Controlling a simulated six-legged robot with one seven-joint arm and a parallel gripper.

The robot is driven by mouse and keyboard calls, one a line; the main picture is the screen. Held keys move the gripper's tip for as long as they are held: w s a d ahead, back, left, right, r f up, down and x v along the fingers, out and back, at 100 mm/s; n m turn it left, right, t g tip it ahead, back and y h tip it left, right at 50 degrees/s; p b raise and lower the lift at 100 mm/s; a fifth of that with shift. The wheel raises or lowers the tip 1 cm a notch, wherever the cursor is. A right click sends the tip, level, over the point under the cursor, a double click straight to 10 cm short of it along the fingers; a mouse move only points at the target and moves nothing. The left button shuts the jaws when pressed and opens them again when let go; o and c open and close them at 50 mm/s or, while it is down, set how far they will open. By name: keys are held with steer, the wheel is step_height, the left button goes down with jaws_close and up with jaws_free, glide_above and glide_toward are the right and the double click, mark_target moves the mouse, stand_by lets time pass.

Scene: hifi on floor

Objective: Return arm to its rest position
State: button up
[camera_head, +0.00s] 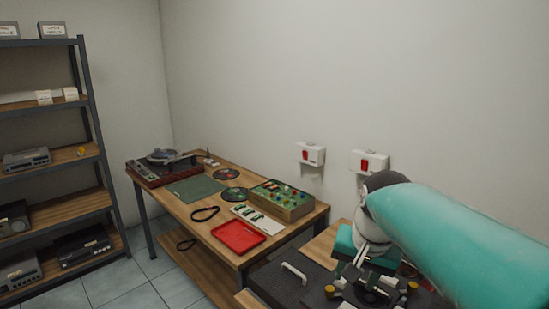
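My teal arm (460,235) reaches in from the right edge and covers the lower right of the view. Its dark and white wrist bends down to my gripper (359,260), low in the right half. The thin pale fingers point down over a dark assembly with brass-coloured knobs (412,287). Whether the fingers are apart, shut or touching anything there is too small to tell. No held thing can be made out.
A wooden workbench (175,194) bears a turntable (162,167), green mat (195,188), red tray (239,236) and green-topped box (281,199). Shelving (92,150) stands left. Two white wall boxes (311,154) (369,162) hang near my arm. Floor (130,276) shows at lower left.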

steer(key=s+f+n+t, duration=0.1)
steer(key=s+f+n, duration=0.1)
steer(key=s, duration=0.4)
steer(key=s+f+n+t, duration=0.1)
steer(key=s+f+n, duration=0.1)
steer(key=s, duration=0.5)
steer(key=shift+s+a+f+n+t, duration=0.15)
steer(key=shift+s+n+t, duration=0.05)
steer(key=shift+n+t, duration=0.1)
